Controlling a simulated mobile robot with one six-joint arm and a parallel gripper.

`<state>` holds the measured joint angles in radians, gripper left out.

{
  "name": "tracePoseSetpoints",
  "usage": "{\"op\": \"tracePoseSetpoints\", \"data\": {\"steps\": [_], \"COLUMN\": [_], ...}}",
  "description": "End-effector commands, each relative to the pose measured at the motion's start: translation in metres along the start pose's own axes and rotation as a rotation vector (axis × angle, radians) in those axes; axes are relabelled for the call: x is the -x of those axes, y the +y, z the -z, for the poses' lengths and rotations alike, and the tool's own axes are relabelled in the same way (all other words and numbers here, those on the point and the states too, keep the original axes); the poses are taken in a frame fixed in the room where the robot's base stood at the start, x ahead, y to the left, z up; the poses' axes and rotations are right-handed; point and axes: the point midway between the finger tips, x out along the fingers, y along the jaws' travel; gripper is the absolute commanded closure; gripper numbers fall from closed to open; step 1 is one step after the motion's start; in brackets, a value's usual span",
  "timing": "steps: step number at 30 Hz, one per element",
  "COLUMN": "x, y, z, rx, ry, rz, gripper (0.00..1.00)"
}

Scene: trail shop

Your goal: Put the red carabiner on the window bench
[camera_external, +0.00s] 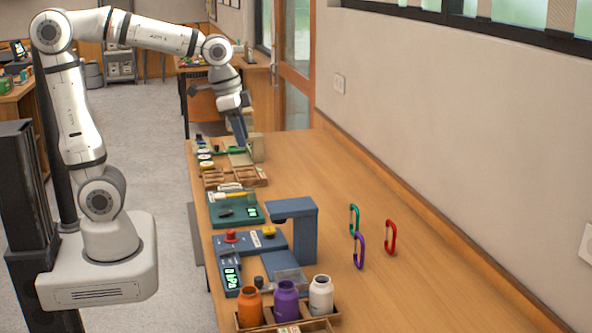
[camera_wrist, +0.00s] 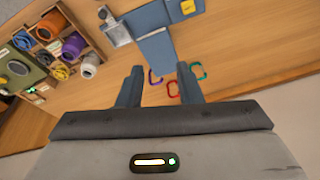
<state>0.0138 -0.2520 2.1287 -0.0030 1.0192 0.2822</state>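The red carabiner (camera_external: 390,237) stands on the long wooden bench (camera_external: 340,190), near the wall side. A green carabiner (camera_external: 354,219) and a purple carabiner (camera_external: 359,251) stand close to its left. In the wrist view the red carabiner (camera_wrist: 173,89) lies beyond the fingers, between the purple one (camera_wrist: 154,77) and the green one (camera_wrist: 197,70). My gripper (camera_external: 241,142) is over the far part of the bench, well away from the carabiners. In the wrist view my gripper (camera_wrist: 160,67) has its fingers apart and nothing between them. I cannot tell which surface is the window bench.
A blue stand (camera_external: 305,230) is left of the carabiners. A wooden tray (camera_external: 318,325) with orange, purple and white bottles is at the near end. A green device (camera_external: 235,212) lies along the left edge. Another wooden table (camera_external: 255,62) stands at the back. The bench's middle is clear.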

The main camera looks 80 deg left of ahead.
Motion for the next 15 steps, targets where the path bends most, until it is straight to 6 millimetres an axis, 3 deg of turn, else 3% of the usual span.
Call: {"op": "tracePoseSetpoints", "data": {"steps": [1, 6, 10, 15], "x": [-0.001, -0.015, -0.025, -0.029], "y": [0.006, 0.022, 0.029, 0.031], "z": [-0.025, -0.087, -0.113, -0.121], "rx": [0.051, 0.209, 0.277, 0.304], "ry": [0.012, 0.040, 0.051, 0.054], "rz": [0.004, 0.010, 0.011, 0.012], "gripper": [0.68, 0.68, 0.68, 0.68]}}
